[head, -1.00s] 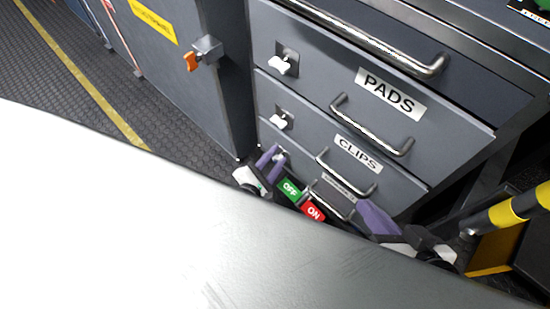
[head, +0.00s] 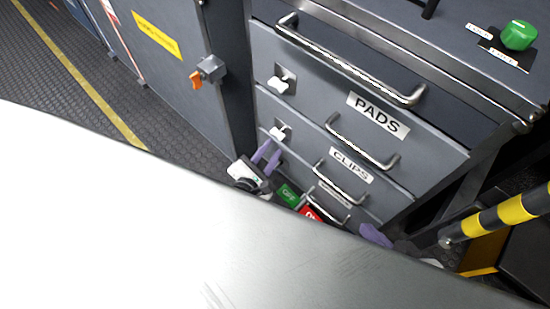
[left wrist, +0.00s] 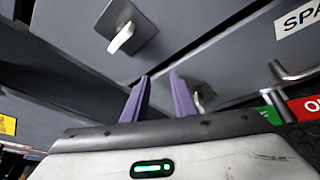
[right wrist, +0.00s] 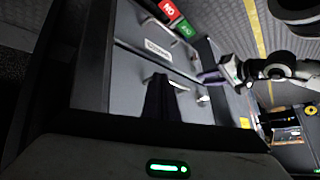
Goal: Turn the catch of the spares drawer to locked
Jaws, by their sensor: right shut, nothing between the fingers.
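The spares drawer front (left wrist: 245,65), with a label cut off after "SPA", shows at right in the left wrist view. Its catch (left wrist: 203,97) is partly hidden behind my left gripper's right finger, so its setting is unclear. My left gripper (left wrist: 160,88) is open, its purple fingers apart with nothing visible between them. In the head view my left gripper (head: 268,152) is just below the CLIPS catch (head: 280,131). My right gripper (right wrist: 168,85) is shut and empty in front of the drawers; its purple part (head: 375,235) is mostly hidden by the white surface in the head view.
The PADS drawer (head: 315,85) and CLIPS drawer (head: 305,120) sit above, with bar handles. A white surface (head: 150,230) fills the foreground. Green (head: 288,195) and red (head: 311,214) plates are low down. A striped bar (head: 500,214) stands right. Floor is clear at left.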

